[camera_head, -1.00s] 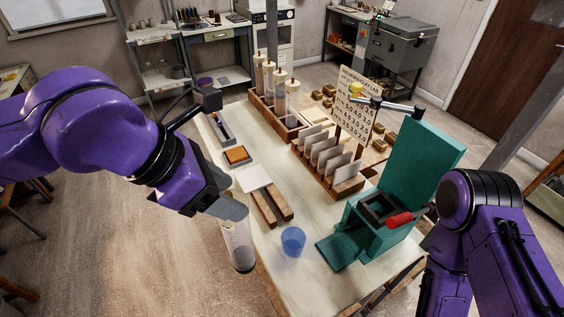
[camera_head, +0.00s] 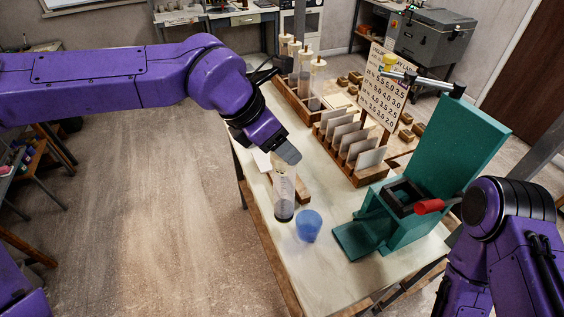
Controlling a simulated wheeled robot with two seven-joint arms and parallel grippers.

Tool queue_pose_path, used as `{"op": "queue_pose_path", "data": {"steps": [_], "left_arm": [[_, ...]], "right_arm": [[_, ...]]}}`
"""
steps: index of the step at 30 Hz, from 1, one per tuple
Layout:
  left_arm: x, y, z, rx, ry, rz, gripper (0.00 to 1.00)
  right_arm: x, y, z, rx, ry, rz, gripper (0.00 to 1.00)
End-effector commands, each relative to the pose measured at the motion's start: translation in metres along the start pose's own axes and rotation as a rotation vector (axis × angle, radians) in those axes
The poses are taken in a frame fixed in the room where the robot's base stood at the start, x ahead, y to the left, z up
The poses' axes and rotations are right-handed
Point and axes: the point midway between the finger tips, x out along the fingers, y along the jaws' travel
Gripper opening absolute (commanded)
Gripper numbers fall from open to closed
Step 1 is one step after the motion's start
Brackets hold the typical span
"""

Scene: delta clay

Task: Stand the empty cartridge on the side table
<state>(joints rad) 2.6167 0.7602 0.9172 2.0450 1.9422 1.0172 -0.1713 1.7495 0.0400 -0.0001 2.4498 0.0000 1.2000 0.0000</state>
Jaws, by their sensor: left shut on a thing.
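My left gripper (camera_head: 287,153) is shut on a clear cartridge (camera_head: 284,190) with a dark lower end. The cartridge hangs almost upright near the front left edge of the white-topped table (camera_head: 335,272), just left of a blue cup (camera_head: 308,226). I cannot tell whether its lower end touches the tabletop. The gripper hides its upper end. Other cartridges (camera_head: 304,75) stand in a wooden rack at the back. My right arm shows at the right, but its gripper is out of view. I cannot tell which surface is the side table.
A green press (camera_head: 455,150) with a red handle (camera_head: 430,206) stands at the table's right. A wooden rack of upright tiles (camera_head: 352,145) and a number chart (camera_head: 382,88) stand behind. A stand with colored items (camera_head: 20,165) is at the far left. Open floor lies between.

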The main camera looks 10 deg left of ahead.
Motion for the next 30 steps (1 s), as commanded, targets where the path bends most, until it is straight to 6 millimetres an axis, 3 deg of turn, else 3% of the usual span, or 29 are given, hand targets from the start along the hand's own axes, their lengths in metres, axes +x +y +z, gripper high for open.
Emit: {"op": "queue_pose_path", "data": {"steps": [5, 10, 22, 23, 24, 30], "left_arm": [[0.014, 0.009, -0.003, 0.001, -0.001, 0.000, 0.00], [0.043, 0.011, -0.020, 0.001, -0.001, 0.000, 0.00], [0.044, 0.011, -0.021, 0.001, -0.001, -0.001, 0.00], [0.043, 0.011, -0.021, 0.001, 0.000, -0.001, 0.67], [0.043, 0.011, -0.021, 0.001, 0.000, -0.001, 0.80], [0.043, 0.011, -0.021, 0.001, 0.000, 0.000, 0.82]], "right_arm": [[0.009, -0.001, 0.003, 0.000, 0.000, 0.000, 0.48], [0.038, -0.004, 0.015, 0.000, 0.000, 0.000, 0.48], [0.036, -0.003, 0.015, 0.000, 0.000, 0.000, 0.48], [0.035, -0.003, 0.014, 0.000, 0.000, 0.000, 0.48], [0.035, -0.003, 0.014, 0.000, 0.000, 0.000, 0.48], [0.035, -0.003, 0.014, 0.000, 0.000, 0.000, 0.48]]}}
